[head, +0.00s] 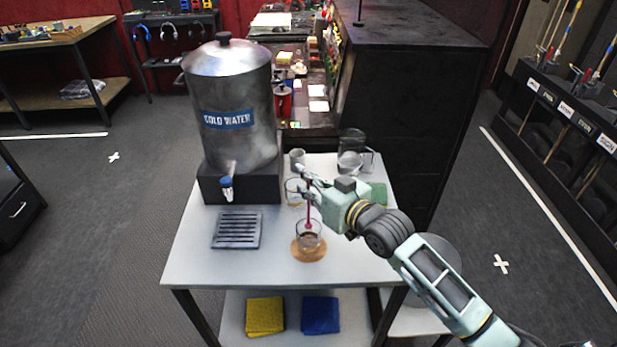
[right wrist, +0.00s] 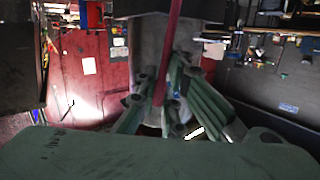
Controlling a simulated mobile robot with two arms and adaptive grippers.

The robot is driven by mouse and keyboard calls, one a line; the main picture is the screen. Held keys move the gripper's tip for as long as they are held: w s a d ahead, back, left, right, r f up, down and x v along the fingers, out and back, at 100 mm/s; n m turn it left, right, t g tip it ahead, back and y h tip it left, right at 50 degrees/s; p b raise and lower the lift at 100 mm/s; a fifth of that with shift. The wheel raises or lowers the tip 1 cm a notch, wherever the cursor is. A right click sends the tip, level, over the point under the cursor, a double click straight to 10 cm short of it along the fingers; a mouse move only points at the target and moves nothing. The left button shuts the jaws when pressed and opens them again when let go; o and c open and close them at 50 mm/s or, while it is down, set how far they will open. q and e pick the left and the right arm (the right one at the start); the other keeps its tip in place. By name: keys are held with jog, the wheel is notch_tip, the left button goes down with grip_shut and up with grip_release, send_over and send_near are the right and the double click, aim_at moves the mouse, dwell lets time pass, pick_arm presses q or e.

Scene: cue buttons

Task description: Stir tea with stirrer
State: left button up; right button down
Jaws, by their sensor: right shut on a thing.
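A clear glass (head: 308,236) with dark tea stands on a round wooden coaster (head: 309,252) at the front of the white table (head: 215,270). My right gripper (head: 310,188) is above the glass and shut on a thin red stirrer (head: 308,212). The stirrer hangs roughly upright, with its lower end at the glass; whether its tip is in the tea is hard to tell. In the right wrist view the stirrer (right wrist: 170,55) runs up between the green fingers of the gripper (right wrist: 168,105). My left gripper is not in view.
A large metal cold water dispenser (head: 235,105) stands at the table's back left, with a drip tray (head: 237,230) in front. A glass pitcher (head: 351,155), a pale cup (head: 297,158) and a glass mug (head: 293,192) stand behind the gripper. Yellow and blue cloths lie on the lower shelf.

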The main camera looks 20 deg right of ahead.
aim_at(309, 204)
jog(key=shift+s+a+f+b, duration=0.15)
jog(key=shift+f+b, duration=0.2)
jog(key=shift+f, duration=0.4)
jog(key=shift+s+d+f+b, duration=0.1)
jog(key=shift+f+b, duration=0.2)
jog(key=shift+f, duration=0.45)
jog(key=shift+s+a+f+b, duration=0.15)
jog(key=shift+f+b, duration=0.3)
jog(key=shift+f, duration=0.4)
jog(key=shift+s+f+b, duration=0.15)
jog(key=shift+f+b, duration=0.25)
jog(key=shift+f, duration=0.4)
